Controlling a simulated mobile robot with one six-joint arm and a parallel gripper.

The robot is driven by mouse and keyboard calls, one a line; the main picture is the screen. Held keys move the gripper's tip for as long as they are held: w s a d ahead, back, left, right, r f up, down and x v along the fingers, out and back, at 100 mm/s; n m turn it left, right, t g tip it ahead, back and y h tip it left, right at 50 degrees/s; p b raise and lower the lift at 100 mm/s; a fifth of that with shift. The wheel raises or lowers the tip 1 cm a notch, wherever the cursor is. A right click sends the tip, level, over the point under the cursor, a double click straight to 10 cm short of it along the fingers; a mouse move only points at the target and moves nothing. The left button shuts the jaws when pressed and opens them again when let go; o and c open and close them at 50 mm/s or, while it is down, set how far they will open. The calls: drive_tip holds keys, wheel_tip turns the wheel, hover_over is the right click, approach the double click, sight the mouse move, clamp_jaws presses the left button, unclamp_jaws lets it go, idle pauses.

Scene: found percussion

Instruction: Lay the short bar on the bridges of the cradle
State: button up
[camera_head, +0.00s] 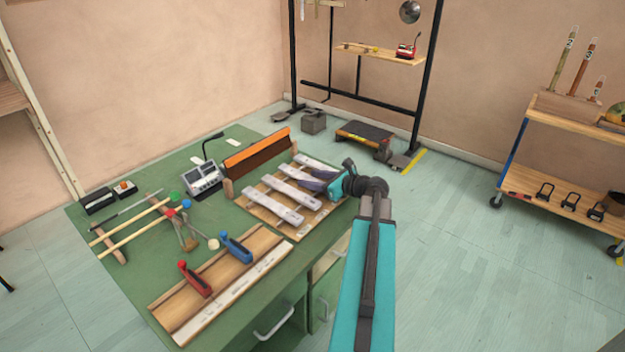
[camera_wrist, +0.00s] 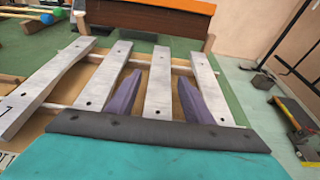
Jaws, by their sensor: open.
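The cradle (camera_head: 256,212) is a wooden board with pale rails, on the green bench top. Several grey metal bars lie side by side across it, running longer to shorter from left to right in the wrist view. My gripper (camera_wrist: 158,95) is open, its two purple fingers on either side of the third bar from the left (camera_wrist: 158,75). That bar looks level with its neighbours, across the rails. The rightmost bar (camera_wrist: 206,82) lies outside the right finger. Which one is the short bar is not certain.
An orange-topped wooden piece (camera_head: 256,151) stands just behind the cradle. A grey electronic box (camera_head: 203,178), mallets and sticks lie to the left. A wooden tray (camera_head: 160,303) with red and blue handled tools is in front.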

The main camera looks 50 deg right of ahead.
drive_tip(key=shift+f+b, duration=0.1)
drive_tip(key=shift+b, duration=0.4)
drive_tip(key=v, duration=1.3)
drive_tip(key=shift+s, duration=0.2)
drive_tip(key=shift+s+r, duration=0.2)
drive_tip(key=shift+r, duration=0.05)
drive_tip(key=shift+s, duration=0.1)
